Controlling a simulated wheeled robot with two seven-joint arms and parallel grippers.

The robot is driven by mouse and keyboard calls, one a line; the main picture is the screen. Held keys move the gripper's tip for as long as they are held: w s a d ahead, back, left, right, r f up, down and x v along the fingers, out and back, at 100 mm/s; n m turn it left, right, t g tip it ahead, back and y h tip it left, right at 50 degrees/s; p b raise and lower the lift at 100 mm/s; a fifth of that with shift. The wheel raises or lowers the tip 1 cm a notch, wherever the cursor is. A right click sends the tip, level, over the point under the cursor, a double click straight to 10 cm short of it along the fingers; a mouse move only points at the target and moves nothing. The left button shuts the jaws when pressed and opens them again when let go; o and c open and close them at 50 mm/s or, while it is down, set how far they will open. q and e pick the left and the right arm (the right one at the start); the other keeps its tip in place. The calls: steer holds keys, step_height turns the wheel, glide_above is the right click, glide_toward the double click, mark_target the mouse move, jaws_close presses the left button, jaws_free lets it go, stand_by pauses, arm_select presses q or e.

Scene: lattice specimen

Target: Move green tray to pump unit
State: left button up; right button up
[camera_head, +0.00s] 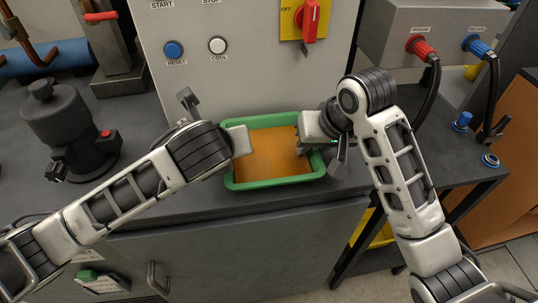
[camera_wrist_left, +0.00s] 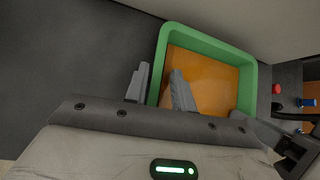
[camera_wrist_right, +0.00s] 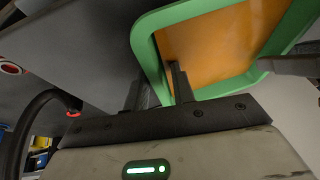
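The green tray (camera_head: 273,183), rectangular with an orange inside, is at the middle of the dark bench top, in front of the grey control panel. I cannot tell whether it touches the bench. My left gripper (camera_wrist_left: 160,88) has one finger outside and one inside the tray's left wall, close against it. My right gripper (camera_wrist_right: 158,88) straddles the right wall the same way. Both look shut on the tray walls, though the contact is partly hidden. A dark, round-bodied machine with a red button (camera_head: 66,125), seemingly the pump unit, stands at the left of the bench.
The grey control panel (camera_head: 240,85) with buttons and a red switch rises behind the tray. A connector box (camera_head: 405,25) with red and blue plugs and black cables is at the right. Bare bench (camera_head: 140,195) lies between the tray and the dark machine, partly under my left arm.

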steer(key=shift+r, duration=0.2)
arm_select(q)
steer(key=v, duration=1)
arm_select(e)
steer(key=v, duration=1.1)
steer(key=shift+s+r, duration=0.25)
steer(key=shift+s, duration=0.05)
arm_select(q)
steer(key=shift+s+r, duration=0.1)
arm_select(e)
steer(key=shift+d, duration=0.15)
